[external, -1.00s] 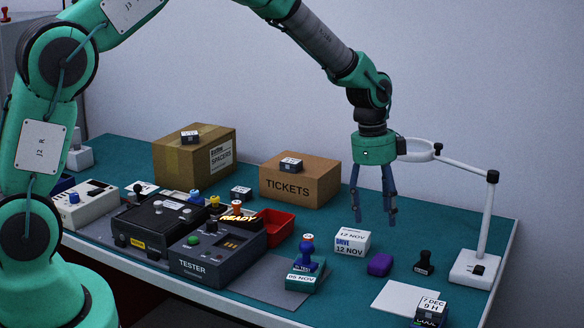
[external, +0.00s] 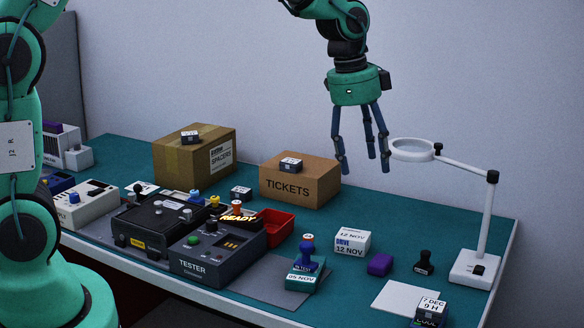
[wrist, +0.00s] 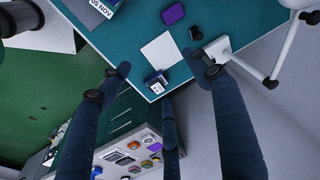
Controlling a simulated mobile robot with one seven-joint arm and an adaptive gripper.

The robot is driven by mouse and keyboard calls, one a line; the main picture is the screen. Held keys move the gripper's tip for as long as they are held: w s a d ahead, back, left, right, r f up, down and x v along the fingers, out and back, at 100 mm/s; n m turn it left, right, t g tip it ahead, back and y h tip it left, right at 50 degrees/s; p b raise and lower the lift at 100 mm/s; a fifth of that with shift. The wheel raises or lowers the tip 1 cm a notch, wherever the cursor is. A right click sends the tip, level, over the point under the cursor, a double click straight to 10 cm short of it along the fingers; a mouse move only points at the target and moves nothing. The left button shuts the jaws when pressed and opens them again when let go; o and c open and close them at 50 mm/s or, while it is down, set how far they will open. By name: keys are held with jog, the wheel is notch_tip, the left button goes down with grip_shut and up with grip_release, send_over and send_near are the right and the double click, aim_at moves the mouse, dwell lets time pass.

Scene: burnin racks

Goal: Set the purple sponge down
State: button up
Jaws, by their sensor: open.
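The purple sponge (external: 380,264) lies on the teal bench top, between the white DRIVE box and a black stamp. It also shows near the top of the wrist view (wrist: 173,14). My gripper (external: 362,168) is open and empty, raised well above the bench in front of the back wall. Its dark blue fingers hang down, spread apart, and none touches the sponge. In the wrist view the fingers (wrist: 160,75) are spread wide with nothing between them.
A magnifier lamp (external: 485,225) stands at the right, its ring close to my fingers. The DRIVE box (external: 352,242), black stamp (external: 424,263) and white sheet (external: 405,298) surround the sponge. A TICKETS carton (external: 300,180), red tray (external: 280,228) and tester (external: 215,258) stand further left.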

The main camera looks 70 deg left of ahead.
jog(key=s+d+r+n+t, duration=0.1)
jog(key=s+d+r+n, duration=0.1)
jog(key=s+d+r, duration=0.4)
jog(key=s+d+r+n, duration=0.1)
jog(key=s+d+r, duration=0.1)
jog(key=s+r, duration=0.65)
jog(key=s+d+n+t, duration=0.1)
jog(key=s+d+n, duration=0.1)
jog(key=s, duration=0.9)
jog(key=s+d+n+t, duration=0.1)
jog(key=s+d+n, duration=0.1)
jog(key=s, duration=0.9)
jog(key=shift+s+d+r+y, duration=0.2)
jog(key=shift+d+y, duration=0.1)
jog(key=shift+d, duration=0.6)
jog(key=shift+f, duration=0.1)
notch_tip(320, 180, down, 3)
jog(key=b, duration=0.3)
